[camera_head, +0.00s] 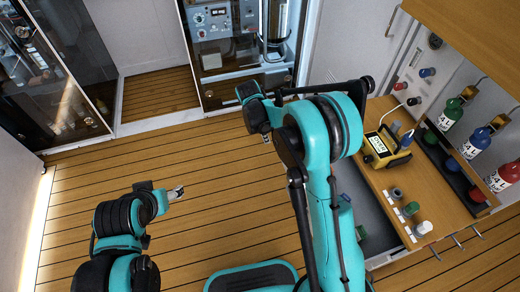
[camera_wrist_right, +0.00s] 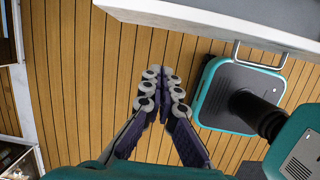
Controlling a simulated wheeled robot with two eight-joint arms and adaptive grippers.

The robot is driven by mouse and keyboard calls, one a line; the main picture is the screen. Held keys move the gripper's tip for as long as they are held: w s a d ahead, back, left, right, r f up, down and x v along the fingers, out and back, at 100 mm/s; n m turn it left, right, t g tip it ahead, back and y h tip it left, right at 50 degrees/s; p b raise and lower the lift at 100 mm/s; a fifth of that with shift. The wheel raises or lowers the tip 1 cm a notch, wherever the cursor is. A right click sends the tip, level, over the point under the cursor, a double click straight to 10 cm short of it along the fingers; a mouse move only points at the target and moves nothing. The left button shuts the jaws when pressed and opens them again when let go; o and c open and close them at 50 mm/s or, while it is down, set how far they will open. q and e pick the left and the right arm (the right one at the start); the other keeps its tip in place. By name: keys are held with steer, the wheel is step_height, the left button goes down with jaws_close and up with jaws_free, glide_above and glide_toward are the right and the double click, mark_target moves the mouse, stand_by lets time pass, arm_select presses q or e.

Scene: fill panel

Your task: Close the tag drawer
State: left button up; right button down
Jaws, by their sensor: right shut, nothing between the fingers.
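The tag drawer (camera_head: 376,218) appears as a pulled-out grey tray under the wooden bench, partly hidden behind my right arm in the head view. In the right wrist view a pale drawer edge (camera_wrist_right: 215,22) with a metal bar handle (camera_wrist_right: 258,57) crosses the top right. My right gripper (camera_wrist_right: 160,78) is shut and empty, over the floor, apart from the handle and to its left in that view. My left gripper (camera_head: 177,192) is low over the floor at the left, far from the drawer; its finger opening is too small to judge.
The bench top (camera_head: 440,195) holds a yellow device (camera_head: 387,148) and several small knobs or caps. Coloured bottles (camera_head: 475,142) stand in a rack at the right. Glass-fronted cabinets (camera_head: 215,45) line the back. Wooden floor (camera_head: 220,190) is clear between my arms.

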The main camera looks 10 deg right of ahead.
steer(key=f, duration=0.1)
arm_select(q)
step_height(320, 180, down, 6)
steer(key=b, duration=0.5)
steer(key=shift+s+a+b, duration=0.15)
steer(key=shift+b, duration=0.25)
arm_select(e)
glide_toward(279, 149)
steer(key=s+f, duration=0.3)
steer(key=f, duration=0.1)
steer(key=shift+s+d, duration=0.3)
steer(key=shift+s, duration=0.1)
steer(key=shift+w+d, duration=0.1)
